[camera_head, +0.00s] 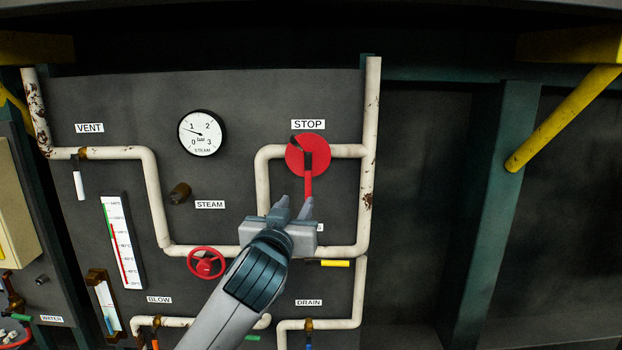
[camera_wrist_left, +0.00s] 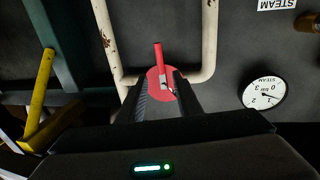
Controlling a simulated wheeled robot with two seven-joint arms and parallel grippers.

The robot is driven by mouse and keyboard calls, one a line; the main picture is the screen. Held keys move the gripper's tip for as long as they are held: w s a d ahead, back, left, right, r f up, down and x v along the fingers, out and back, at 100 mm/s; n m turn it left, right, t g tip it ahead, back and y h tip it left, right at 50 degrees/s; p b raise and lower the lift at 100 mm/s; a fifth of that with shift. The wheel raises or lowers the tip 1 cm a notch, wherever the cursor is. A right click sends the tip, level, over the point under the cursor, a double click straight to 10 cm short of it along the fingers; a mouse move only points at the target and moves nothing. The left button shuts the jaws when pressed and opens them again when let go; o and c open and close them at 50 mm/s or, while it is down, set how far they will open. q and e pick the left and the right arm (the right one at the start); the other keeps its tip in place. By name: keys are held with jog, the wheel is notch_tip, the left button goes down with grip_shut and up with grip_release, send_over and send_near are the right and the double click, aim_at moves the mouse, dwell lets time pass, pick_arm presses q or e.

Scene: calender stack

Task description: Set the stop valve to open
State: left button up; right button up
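The stop valve (camera_head: 300,145) is a red disc under the STOP label (camera_head: 308,124), with a dark wedge at its upper left. Its red lever (camera_head: 309,183) points straight down in the head view. In the left wrist view, which is upside down, the lever (camera_wrist_left: 158,55) points up from the disc (camera_wrist_left: 153,82). My left gripper (camera_head: 295,204) is open just below the valve, its right fingertip by the lever's lower end. In the left wrist view its fingers (camera_wrist_left: 159,88) are apart in front of the disc. Contact with the lever cannot be told. My right gripper is out of view.
Rusty white pipes (camera_head: 368,150) run around the valve. A steam gauge (camera_head: 202,133) is at upper left, and a red handwheel (camera_head: 206,262) and yellow lever (camera_head: 335,263) are lower down. A yellow bar (camera_head: 562,118) crosses the upper right.

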aim_at(310, 179)
pick_arm(q)
jog(key=shift+w, duration=0.15)
jog(key=w+d+p, duration=0.1)
jog(key=w+p, duration=0.1)
jog(key=w, duration=0.3)
jog(key=w+d+p, duration=0.1)
jog(key=w+p, duration=0.1)
jog(key=w, duration=0.3)
jog(key=w+d+p, duration=0.1)
jog(key=w+p, duration=0.2)
jog(key=w, duration=0.2)
jog(key=shift+w+d+r, duration=0.1)
jog(key=shift+w, duration=0.1)
jog(key=shift+w+d+p, duration=0.15)
jog(key=shift+w+p, duration=0.15)
jog(key=shift+w, duration=0.4)
grip_shut()
